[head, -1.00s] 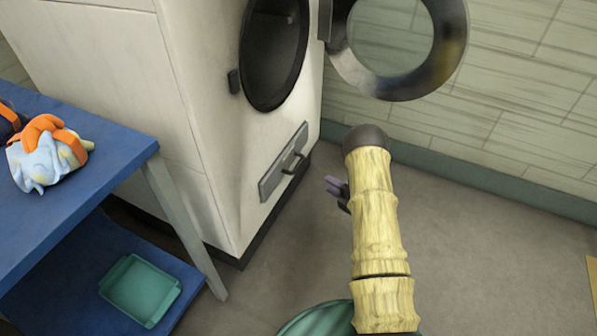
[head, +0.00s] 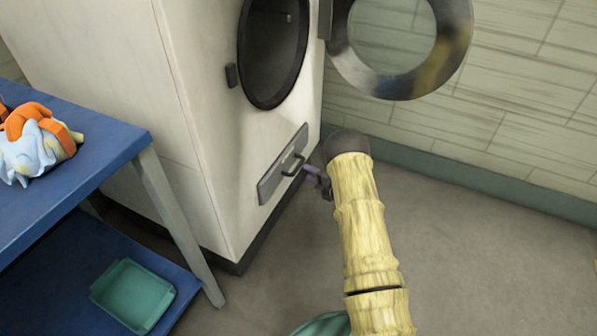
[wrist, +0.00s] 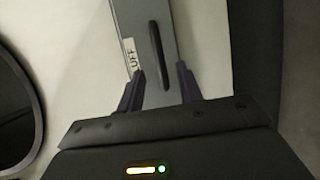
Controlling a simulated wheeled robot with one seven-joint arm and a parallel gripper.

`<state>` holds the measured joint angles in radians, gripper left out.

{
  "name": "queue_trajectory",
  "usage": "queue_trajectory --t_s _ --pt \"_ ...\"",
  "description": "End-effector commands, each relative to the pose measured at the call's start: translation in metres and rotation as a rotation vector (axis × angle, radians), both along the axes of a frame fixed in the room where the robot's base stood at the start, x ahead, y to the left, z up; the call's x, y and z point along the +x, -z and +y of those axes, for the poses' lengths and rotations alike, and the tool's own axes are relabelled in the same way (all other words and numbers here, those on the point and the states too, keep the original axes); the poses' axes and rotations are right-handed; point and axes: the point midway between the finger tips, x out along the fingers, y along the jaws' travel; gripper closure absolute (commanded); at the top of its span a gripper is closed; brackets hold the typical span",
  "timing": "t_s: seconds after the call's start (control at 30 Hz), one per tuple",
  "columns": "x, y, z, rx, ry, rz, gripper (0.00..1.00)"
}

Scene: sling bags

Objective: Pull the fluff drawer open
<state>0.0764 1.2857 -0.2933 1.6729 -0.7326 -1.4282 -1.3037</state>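The fluff drawer (head: 270,182) is a grey panel low on the white machine's front, with a dark bar handle (head: 293,165). It looks shut. In the wrist view the drawer (wrist: 181,25) carries a label (wrist: 131,54) reading "UFF", partly cut off. The handle (wrist: 156,55) runs lengthwise ahead of my gripper. My gripper (wrist: 162,72) is open, its two purple fingers apart on either side of the handle's near end. In the head view my gripper (head: 308,171) is right at the handle; whether it touches is unclear.
The machine's round door (head: 350,75) hangs open above my arm. A blue table (head: 95,155) with an orange and pale-blue bundle (head: 40,145) stands left. A green tray (head: 132,295) lies on its lower shelf.

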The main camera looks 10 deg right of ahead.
Motion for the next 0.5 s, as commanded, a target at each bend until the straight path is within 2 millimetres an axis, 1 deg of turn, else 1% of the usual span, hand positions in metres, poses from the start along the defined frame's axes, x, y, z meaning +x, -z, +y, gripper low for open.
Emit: queue_trajectory --t_s 0.03,0.1,0.3,0.4,0.5 --pt "0.008 0.005 0.006 0.000 -0.003 -0.005 0.64" --pt "0.018 0.007 0.012 0.001 -0.003 -0.004 0.64" --pt "0.045 0.012 0.027 -0.001 -0.001 -0.004 0.64" --pt "0.053 0.013 0.032 0.000 0.000 -0.002 0.64" --pt "0.057 0.012 0.035 0.001 0.000 -0.002 0.64"
